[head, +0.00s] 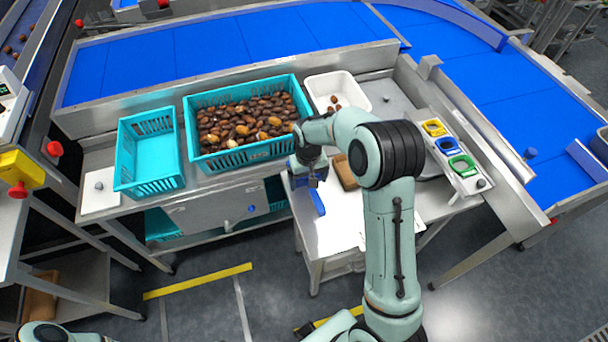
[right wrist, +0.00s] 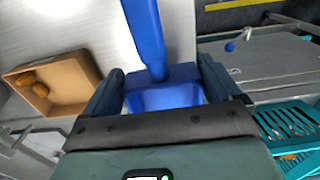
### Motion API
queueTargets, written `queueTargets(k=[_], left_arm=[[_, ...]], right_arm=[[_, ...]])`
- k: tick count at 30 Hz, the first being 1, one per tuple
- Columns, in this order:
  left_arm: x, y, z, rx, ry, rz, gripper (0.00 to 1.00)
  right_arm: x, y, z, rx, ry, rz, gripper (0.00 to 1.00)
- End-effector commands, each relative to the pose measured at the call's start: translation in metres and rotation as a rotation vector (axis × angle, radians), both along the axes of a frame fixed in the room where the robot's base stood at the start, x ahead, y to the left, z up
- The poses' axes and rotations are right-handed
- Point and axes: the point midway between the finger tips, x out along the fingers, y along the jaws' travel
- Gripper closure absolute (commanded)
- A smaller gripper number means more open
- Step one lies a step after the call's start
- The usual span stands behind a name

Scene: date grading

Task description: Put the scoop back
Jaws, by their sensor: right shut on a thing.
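The blue scoop (head: 317,202) is over the white side table, below the crate of dates. My right gripper (head: 308,172) is shut on it. In the right wrist view the scoop (right wrist: 147,38) sits between the two fingers of my right gripper (right wrist: 162,88), its handle pointing away and its wide part close to the palm. I cannot tell whether the scoop touches the table top. My left gripper is not in view; only a bit of my left arm shows at the bottom left of the head view.
A brown wooden tray (head: 345,173) lies on the white side table (head: 345,215); in the right wrist view it holds a few dates. A teal crate of dates (head: 240,153), an empty teal crate (head: 150,150) and a white bin (head: 350,84) stand behind. Coloured rings (head: 448,145) are at right.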

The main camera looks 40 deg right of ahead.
Motion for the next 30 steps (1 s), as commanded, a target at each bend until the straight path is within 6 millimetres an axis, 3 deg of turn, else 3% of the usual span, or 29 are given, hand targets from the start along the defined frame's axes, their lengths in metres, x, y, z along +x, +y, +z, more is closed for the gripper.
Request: queueTargets(k=[16, 30], left_arm=[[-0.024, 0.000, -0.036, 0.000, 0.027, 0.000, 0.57], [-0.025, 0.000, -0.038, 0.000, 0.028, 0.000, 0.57]], right_arm=[[-0.001, 0.000, -0.057, 0.001, 0.002, -0.001, 0.51], [0.000, 0.000, -0.061, 0.000, 0.000, -0.001, 0.51]])
